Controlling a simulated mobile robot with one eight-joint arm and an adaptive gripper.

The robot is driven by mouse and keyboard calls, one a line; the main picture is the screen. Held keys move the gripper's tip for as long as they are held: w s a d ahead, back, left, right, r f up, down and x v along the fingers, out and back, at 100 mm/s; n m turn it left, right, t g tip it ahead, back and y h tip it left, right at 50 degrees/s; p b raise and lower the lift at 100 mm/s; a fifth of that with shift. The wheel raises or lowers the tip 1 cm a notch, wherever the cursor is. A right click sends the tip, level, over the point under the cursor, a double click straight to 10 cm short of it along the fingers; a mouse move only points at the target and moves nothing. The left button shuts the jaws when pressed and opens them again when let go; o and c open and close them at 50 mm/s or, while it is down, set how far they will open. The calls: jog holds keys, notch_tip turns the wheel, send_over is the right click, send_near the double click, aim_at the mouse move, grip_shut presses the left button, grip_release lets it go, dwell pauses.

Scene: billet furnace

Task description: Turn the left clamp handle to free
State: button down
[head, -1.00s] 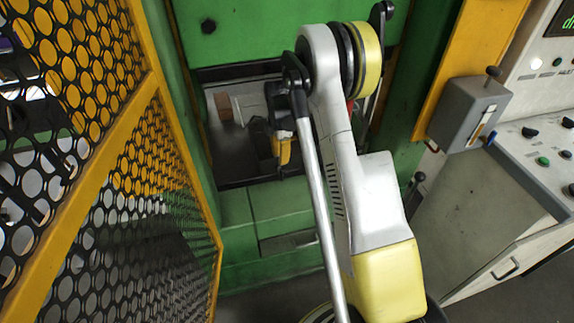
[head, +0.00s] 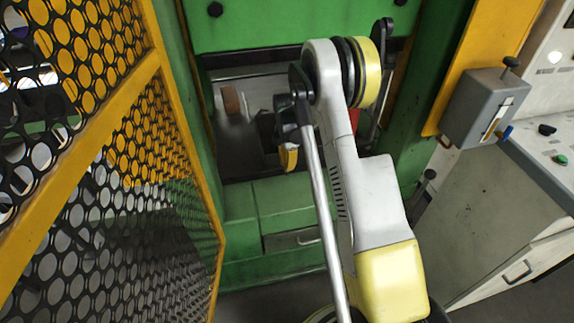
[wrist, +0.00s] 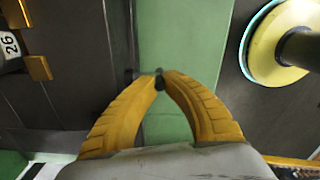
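My gripper (wrist: 161,76) shows in the wrist view as two curved yellow fingers with their tips drawn almost together. A small dark piece shows at the tips; I cannot tell whether it is a clamp handle, part of the fingers, or something behind them. A green surface lies beyond. In the head view my gripper (head: 288,157) is inside the dark opening of the green machine (head: 290,28), partly hidden by my arm. I cannot make out the left clamp handle for certain in either view.
A yellow mesh guard (head: 140,160) stands close on the left. A brownish block (head: 231,101) lies in the opening. A grey box (head: 484,107) and a control console (head: 500,210) are on the right. In the wrist view, yellow blocks (wrist: 38,68) and a plate marked 26 (wrist: 9,48) are at left.

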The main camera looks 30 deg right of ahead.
jog(key=shift+a+h, duration=0.2)
jog(key=shift+h, duration=0.2)
dwell(0.6)
jog(key=h, duration=0.1)
jog(key=g+h, duration=0.1)
jog(key=h, duration=0.1)
jog(key=shift+w+a+f, duration=0.15)
jog(key=shift+w+a, duration=0.05)
jog(key=shift+a, duration=0.2)
jog(key=shift+a+f+g+h, duration=0.2)
jog(key=shift+g+h, duration=0.15)
jog(key=shift+h, duration=0.75)
jog(key=shift+a+f+g+h, duration=0.15)
jog(key=shift+g+h, duration=0.2)
jog(key=shift+h, duration=0.75)
jog(key=c, duration=1.8)
grip_release()
jog(key=shift+o, duration=0.2)
jog(key=shift+r, duration=0.1)
notch_tip(320, 180, up, 10)
